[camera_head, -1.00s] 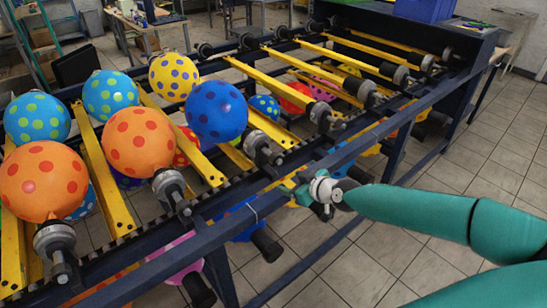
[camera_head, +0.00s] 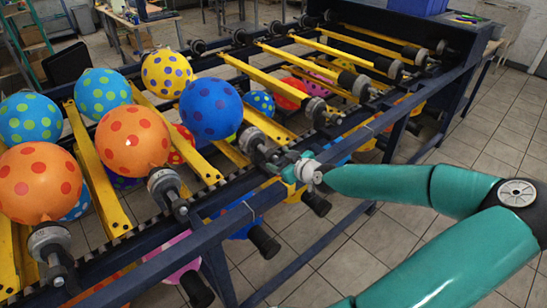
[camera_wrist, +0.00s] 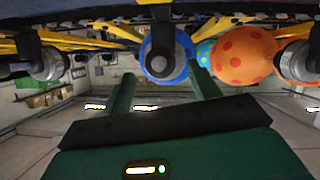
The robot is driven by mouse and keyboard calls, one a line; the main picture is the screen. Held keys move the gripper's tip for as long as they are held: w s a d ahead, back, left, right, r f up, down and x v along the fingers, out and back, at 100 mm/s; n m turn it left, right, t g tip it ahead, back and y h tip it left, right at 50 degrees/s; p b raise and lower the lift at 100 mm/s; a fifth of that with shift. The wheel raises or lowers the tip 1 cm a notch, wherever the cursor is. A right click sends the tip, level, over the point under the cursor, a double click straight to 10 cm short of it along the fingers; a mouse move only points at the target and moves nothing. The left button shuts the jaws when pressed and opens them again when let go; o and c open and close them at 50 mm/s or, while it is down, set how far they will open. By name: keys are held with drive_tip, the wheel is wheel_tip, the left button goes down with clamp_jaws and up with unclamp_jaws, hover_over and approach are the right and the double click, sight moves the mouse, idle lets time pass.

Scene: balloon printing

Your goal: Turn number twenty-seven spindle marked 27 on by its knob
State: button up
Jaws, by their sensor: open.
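A row of grey and black spindles runs along the near side of the rack. No number is legible, so I cannot tell which spindle is marked 27. My gripper (camera_head: 284,163) is open and empty, close to the spindle (camera_head: 254,142) that holds the blue dotted balloon (camera_head: 211,108). In the wrist view the two green fingers of my gripper (camera_wrist: 163,88) point at that spindle's round end (camera_wrist: 164,62), which shows between them, beyond the tips. Contact is not visible. The knob itself is partly hidden by my gripper in the head view.
Orange balloons (camera_head: 133,139) on spindles stand to the left. Empty spindles (camera_head: 316,108) continue to the right. A dark blue rail (camera_head: 210,235) runs along the front of the rack, below my gripper. The tiled floor (camera_head: 330,250) in front is clear.

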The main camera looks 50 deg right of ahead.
sight(277, 158)
drive_tip(key=x, duration=0.4)
drive_tip(key=shift+w+d+f, duration=0.1)
drive_tip(key=shift+w+f, duration=0.05)
drive_tip(key=shift+w, duration=0.25)
drive_tip(key=c, duration=1)
